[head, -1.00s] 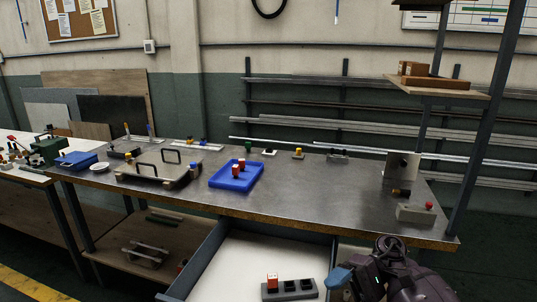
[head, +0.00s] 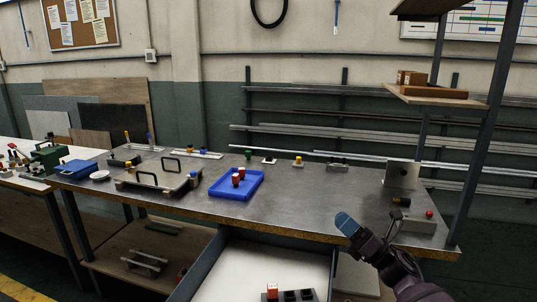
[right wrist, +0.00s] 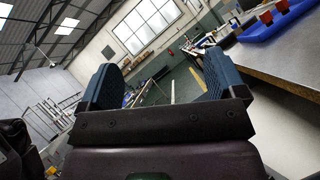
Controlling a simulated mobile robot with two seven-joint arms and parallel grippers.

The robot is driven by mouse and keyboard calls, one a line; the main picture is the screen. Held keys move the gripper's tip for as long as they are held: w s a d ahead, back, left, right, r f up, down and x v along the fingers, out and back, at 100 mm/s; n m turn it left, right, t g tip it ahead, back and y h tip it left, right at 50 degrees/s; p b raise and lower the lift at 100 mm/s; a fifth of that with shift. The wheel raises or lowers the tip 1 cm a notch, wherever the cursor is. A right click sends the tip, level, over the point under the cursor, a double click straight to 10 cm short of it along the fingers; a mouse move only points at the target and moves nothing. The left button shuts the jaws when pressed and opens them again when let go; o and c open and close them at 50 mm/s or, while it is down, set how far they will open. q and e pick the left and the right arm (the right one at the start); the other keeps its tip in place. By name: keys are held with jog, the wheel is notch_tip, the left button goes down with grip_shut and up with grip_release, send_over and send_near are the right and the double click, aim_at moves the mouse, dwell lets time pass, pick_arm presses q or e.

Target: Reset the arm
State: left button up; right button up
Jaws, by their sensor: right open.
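My right gripper (head: 348,224) is raised at the front right of the metal workbench (head: 300,205), above the table's front edge. In the right wrist view its two blue fingers (right wrist: 160,85) stand wide apart with nothing between them. My left gripper does not show in any view.
An open drawer (head: 252,262) juts out below the bench and holds a grey block (head: 290,296) with a red piece. A blue tray (head: 222,191) with red pieces stands mid-bench. A metal bracket (head: 401,174) and a shelf post (head: 478,130) stand at the right.

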jog(key=w+d+f+m+t+h, duration=0.1)
jog(key=w+d+f+m+h, duration=0.4)
jog(key=m, duration=0.7)
jog(key=d+f+m+h, duration=0.25)
jog(key=m+h, duration=0.45)
jog(key=m, duration=0.4)
jog(key=w+d+f+m+t+h, duration=0.1)
jog(key=w+d+f+m+h, duration=0.25)
jog(key=m+h, duration=0.6)
jog(key=s+a+f+m+g+y, duration=0.1)
jog(key=s+f+m+y, duration=0.1)
jog(key=s+f, duration=0.75)
jog(key=s+f+m+g+y, duration=0.15)
jog(key=s+f, duration=0.45)
jog(key=s, duration=0.6)
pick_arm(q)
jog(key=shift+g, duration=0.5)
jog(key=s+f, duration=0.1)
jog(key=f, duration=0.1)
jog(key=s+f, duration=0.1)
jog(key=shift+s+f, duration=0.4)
pick_arm(e)
jog(key=s+a+f+m+g+h, duration=0.1)
jog(key=s+f+m+g, duration=0.1)
jog(key=s, duration=2.3)
jog(key=shift+s+f, duration=0.2)
jog(key=shift+f, duration=0.35)
jog(key=shift+a+g, duration=0.1)
jog(key=shift+g, duration=0.15)
